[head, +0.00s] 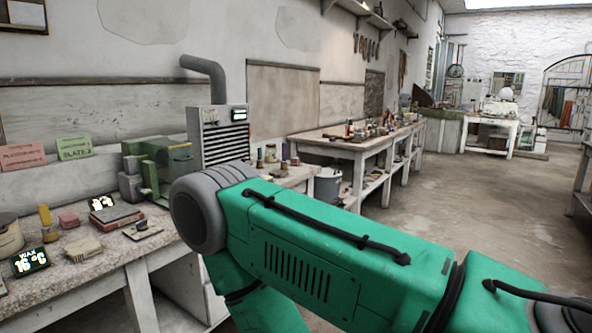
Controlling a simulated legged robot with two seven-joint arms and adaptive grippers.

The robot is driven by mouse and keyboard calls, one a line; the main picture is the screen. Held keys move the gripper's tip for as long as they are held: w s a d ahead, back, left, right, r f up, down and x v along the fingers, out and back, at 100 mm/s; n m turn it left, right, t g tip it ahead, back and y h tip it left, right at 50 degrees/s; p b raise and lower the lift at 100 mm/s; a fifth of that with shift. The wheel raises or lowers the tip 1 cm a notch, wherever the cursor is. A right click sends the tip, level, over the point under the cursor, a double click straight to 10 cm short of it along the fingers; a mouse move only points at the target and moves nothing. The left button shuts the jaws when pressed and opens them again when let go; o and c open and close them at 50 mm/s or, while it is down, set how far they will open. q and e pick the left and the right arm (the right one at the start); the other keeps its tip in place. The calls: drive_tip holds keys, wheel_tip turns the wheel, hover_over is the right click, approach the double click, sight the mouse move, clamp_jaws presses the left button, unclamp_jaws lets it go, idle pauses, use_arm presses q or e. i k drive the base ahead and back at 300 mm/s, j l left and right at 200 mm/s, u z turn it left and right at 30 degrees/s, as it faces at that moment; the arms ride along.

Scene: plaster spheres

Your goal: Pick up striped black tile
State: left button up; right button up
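I cannot make out a tile that is clearly black and striped. A dark grey flat slab (116,212) lies on the left workbench, with a reddish edge under it; no stripes can be told on it. A small pale flat plate (143,230) with a dark piece on it lies just to its right. Neither gripper is in view. A green arm of mine with a grey joint comes in from the right and crosses the front, hiding part of the bench and floor.
A grey vented unit (222,140) stands behind. A second bench (345,143) is farther back. Open floor (480,210) lies right.

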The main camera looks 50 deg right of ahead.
sight(279, 173)
drive_tip(key=i+l+z, duration=0.2)
drive_tip(key=i+l, duration=0.15)
drive_tip(key=l, duration=0.5)
drive_tip(key=i+l+z, duration=0.2)
drive_tip(key=i+l, duration=0.25)
drive_tip(key=l, duration=0.3)
drive_tip(key=i+l+z, duration=0.25)
drive_tip(key=i+l, duration=0.25)
drive_tip(key=l, duration=0.2)
drive_tip(key=i+l+z, duration=0.2)
drive_tip(key=i+l, duration=0.3)
drive_tip(key=l, duration=0.15)
